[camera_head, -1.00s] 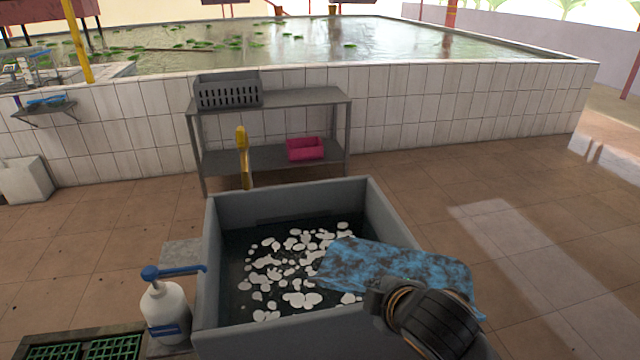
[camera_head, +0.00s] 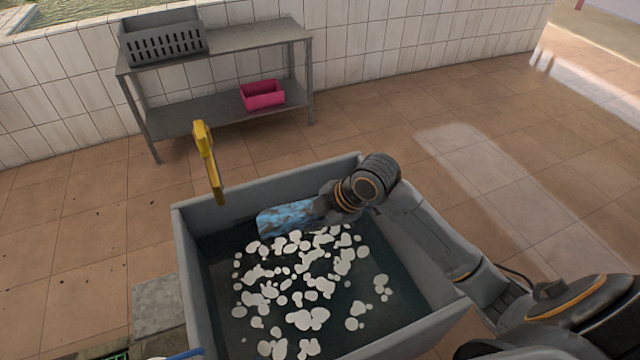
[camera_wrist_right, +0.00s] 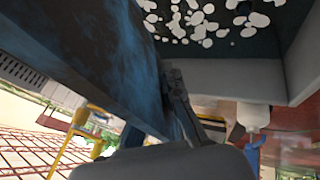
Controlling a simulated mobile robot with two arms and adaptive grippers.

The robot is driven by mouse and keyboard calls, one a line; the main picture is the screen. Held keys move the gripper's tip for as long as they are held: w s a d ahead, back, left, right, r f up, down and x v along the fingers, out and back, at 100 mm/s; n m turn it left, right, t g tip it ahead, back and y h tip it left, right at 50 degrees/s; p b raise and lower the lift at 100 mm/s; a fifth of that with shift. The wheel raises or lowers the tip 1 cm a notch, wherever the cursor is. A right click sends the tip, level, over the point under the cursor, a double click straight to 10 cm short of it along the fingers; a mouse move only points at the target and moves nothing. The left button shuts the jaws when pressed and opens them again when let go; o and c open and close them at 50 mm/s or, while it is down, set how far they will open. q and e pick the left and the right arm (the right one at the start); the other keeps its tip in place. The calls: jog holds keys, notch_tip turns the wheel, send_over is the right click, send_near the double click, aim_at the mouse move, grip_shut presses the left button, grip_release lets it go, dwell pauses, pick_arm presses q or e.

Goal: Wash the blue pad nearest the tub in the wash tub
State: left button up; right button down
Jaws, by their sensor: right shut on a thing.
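The grey wash tub (camera_head: 185,250) stands in front of me, with dark water and white foam patches (camera_head: 300,285) in it. The blue mottled pad (camera_head: 287,218) is at the tub's far side, low over the water; I cannot tell whether it touches the water. My right gripper (camera_head: 325,205) is shut on the pad's right end, reaching over the tub's right wall. In the right wrist view the pad (camera_wrist_right: 95,60) fills the upper left, held at the gripper (camera_wrist_right: 185,105). My left gripper is not in view.
A grey metal shelf (camera_head: 225,40) behind holds a grey crate (camera_head: 160,40) and a pink basket (camera_head: 262,95). A grey block (camera_head: 158,300) stands left of the tub. Tiled floor is clear to the right.

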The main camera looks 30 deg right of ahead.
jog(key=r+g+p, duration=0.1)
jog(key=p, duration=0.1)
jog(key=d+r+n+g+p, duration=0.1)
jog(key=g, duration=0.1)
jog(key=d+r+n+g+p, duration=0.1)
jog(key=p, duration=0.1)
jog(key=shift+y+p, duration=0.3)
pick_arm(q)
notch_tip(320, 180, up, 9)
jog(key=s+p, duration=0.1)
jog(key=p, duration=0.1)
pick_arm(e)
jog(key=shift+w+d+r+n+g, duration=0.15)
jog(key=shift+n+g, duration=0.1)
jog(key=shift+g, duration=0.2)
jog(key=shift+w+d+r+n+g, duration=0.15)
jog(key=shift+n+g, duration=0.1)
jog(key=shift+g, duration=0.2)
jog(key=shift+s+f, duration=0.15)
jog(key=shift+f, duration=0.8)
notch_tip(320, 180, down, 2)
jog(key=shift+f+b, duration=0.15)
jog(key=shift+b, duration=0.65)
pick_arm(q)
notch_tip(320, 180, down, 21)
jog(key=b, duration=1.9)
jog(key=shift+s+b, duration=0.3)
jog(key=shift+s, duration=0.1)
pick_arm(e)
notch_tip(320, 180, down, 26)
